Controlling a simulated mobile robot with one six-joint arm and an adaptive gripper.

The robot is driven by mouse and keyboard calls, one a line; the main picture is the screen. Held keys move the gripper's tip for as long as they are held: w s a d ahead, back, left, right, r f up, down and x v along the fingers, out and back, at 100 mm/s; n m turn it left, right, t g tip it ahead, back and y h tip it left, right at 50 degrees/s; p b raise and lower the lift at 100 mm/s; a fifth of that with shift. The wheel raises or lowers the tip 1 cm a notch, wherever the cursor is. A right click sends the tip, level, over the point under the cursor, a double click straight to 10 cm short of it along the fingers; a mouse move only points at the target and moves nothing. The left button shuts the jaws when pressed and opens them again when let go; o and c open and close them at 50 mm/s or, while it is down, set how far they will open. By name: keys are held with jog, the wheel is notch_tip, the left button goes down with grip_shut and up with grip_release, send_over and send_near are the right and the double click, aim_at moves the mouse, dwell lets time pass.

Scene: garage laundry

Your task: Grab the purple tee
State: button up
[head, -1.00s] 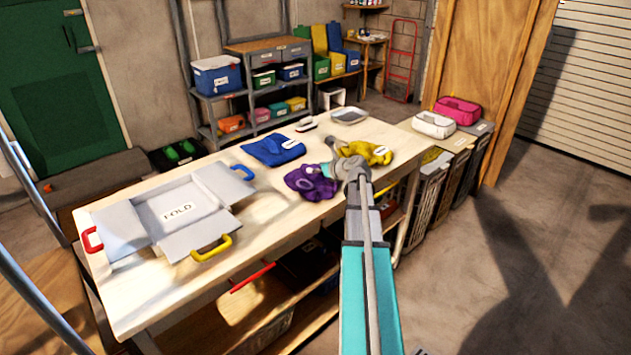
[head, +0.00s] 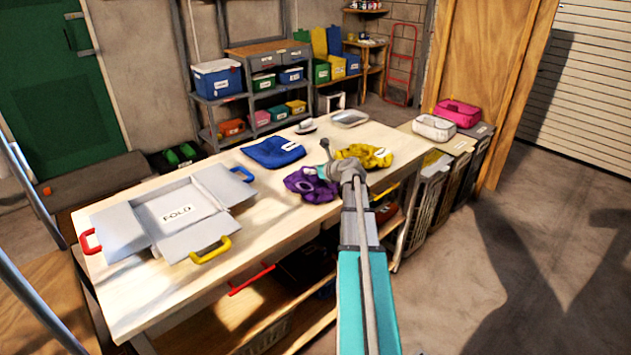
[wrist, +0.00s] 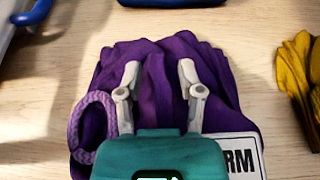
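The purple tee (head: 308,184) lies crumpled on the wooden table, left of the yellow garment. In the wrist view the purple tee (wrist: 215,75) fills the middle, with a braided purple loop at its left and a white label, partly reading "RM", at its lower right. My gripper (wrist: 159,72) is right over the tee, its two fingers apart with purple cloth showing between them. I cannot tell whether the fingertips touch the cloth.
A yellow garment (head: 362,156) lies just right of the tee, and a blue garment (head: 273,152) behind it to the left. A grey folding board (head: 178,212) with coloured handles covers the table's left part. A grey tray (head: 350,118) sits at the far edge.

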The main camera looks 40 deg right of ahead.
grip_shut()
jog(key=shift+r, duration=0.15)
notch_tip(320, 180, up, 3)
jog(key=p, duration=0.3)
jog(key=shift+f, duration=0.2)
jog(key=s+a+r+p, duration=0.2)
jog(key=s+r+p, duration=0.8)
jog(key=s, duration=0.4)
jog(key=shift+w+a, duration=0.1)
dwell(0.4)
